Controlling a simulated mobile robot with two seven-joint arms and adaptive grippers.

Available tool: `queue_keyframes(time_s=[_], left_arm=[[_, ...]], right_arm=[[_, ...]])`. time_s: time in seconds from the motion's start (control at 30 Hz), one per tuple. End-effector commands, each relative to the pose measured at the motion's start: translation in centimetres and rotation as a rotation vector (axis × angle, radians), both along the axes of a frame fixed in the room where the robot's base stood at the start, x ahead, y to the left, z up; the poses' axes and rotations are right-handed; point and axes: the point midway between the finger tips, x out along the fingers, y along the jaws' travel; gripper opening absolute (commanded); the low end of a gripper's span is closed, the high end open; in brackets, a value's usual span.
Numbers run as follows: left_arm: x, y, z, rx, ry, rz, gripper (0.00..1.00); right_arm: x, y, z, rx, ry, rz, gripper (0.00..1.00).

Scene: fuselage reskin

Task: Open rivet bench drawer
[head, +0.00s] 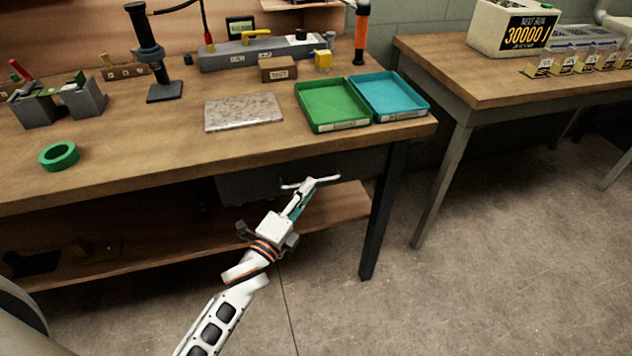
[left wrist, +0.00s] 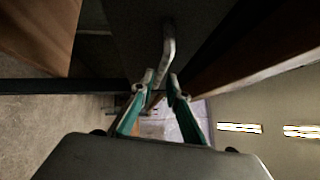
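The rivet bench drawer (head: 236,190) is a dark grey box under the wooden tabletop, left of the dark front leg. Its pale bar handle (head: 325,179) stands out from the front. My left gripper (head: 303,190) is at this handle. In the left wrist view the handle (left wrist: 168,45) runs between the two teal fingers, and the fingertips (left wrist: 160,78) are close on either side of it, appearing shut on it. The dark drawer front (left wrist: 135,35) lies just beyond. Whether the drawer stands slightly out is hard to tell. My right gripper is not in view.
The bench top (head: 150,148) holds a green tray (head: 333,104), a blue tray (head: 388,96), a speckled plate (head: 243,111) and a green ring (head: 59,156). A lower shelf (head: 150,255) and a dark leg (head: 381,215) are near my arm. Floor (head: 480,270) in front is clear.

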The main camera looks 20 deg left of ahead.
Motion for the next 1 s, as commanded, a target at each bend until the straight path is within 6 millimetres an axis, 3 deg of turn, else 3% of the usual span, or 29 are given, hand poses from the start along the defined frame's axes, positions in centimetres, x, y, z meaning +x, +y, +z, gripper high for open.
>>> queue_keyframes(time_s=[0.13,0.3,0.57,0.67,1.0], left_arm=[[1.9,-0.4,0.1,0.0,0.002,0.0,0.15],[3.0,-0.6,0.3,0.0,0.003,0.0,0.15],[3.1,-0.6,0.3,-0.001,0.003,0.0,0.15],[3.1,-0.6,0.3,-0.001,0.003,0.0,0.0],[2.9,-0.7,0.3,-0.001,0.003,0.0,0.0]], right_arm=[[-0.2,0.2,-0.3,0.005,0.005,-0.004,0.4],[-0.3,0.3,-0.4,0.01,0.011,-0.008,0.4],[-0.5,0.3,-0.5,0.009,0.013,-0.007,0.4],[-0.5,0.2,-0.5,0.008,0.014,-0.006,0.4],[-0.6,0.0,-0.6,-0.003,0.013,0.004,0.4]])
